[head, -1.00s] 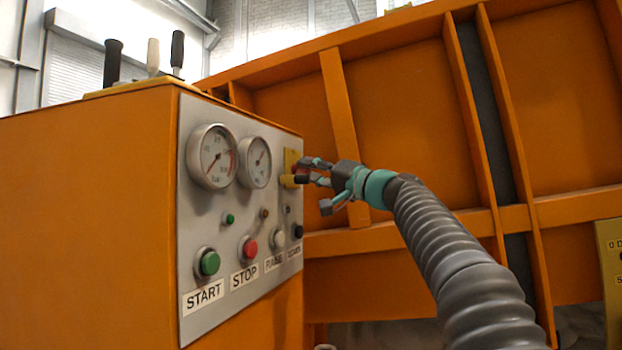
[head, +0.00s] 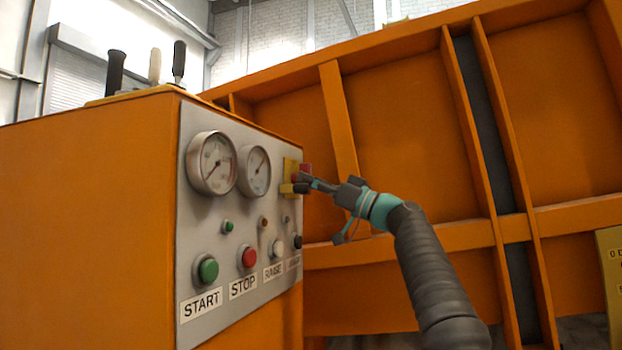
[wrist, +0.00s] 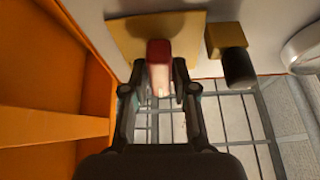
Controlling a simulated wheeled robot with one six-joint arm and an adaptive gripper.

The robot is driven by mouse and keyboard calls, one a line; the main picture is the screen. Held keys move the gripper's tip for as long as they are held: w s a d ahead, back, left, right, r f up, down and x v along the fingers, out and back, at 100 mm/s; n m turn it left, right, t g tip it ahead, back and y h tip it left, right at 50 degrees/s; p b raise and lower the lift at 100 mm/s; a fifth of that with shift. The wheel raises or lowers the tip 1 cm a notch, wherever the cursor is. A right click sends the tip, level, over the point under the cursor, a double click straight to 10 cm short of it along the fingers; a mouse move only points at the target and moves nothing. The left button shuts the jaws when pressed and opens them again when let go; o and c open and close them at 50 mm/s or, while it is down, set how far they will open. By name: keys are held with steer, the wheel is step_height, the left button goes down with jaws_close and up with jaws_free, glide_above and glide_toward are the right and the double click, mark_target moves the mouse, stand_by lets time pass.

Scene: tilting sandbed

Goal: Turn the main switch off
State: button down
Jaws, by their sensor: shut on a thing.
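The main switch shows as a red handle (head: 305,170) on a yellow plate (head: 290,166), at the far right end of the grey panel. In the wrist view the red handle (wrist: 159,51) stands out from the yellow plate (wrist: 125,38), with a pale, lit face toward me. My gripper (head: 303,180) is at the switch, and in the wrist view its fingers (wrist: 159,74) are closed on the handle from both sides. In the head view the fingers partly cover the switch. I see no label telling the switch's position.
A yellow block (wrist: 226,37) with a black cylinder (wrist: 238,68) sits just right of the switch in the wrist view. Two gauges (head: 211,163) and the START (head: 208,269) and STOP (head: 249,257) buttons share the panel. The orange ribbed bed (head: 400,130) rises behind my arm.

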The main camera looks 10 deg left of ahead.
steer(key=shift+n+g, duration=0.3)
steer(key=shift+n, duration=0.4)
steer(key=c, duration=1)
jaws_free()
steer(key=shift+a, duration=0.1)
steer(key=shift+d, duration=0.25)
steer(key=v, duration=1.1)
steer(key=shift+d+f, duration=0.2)
steer(key=shift+f, duration=0.1)
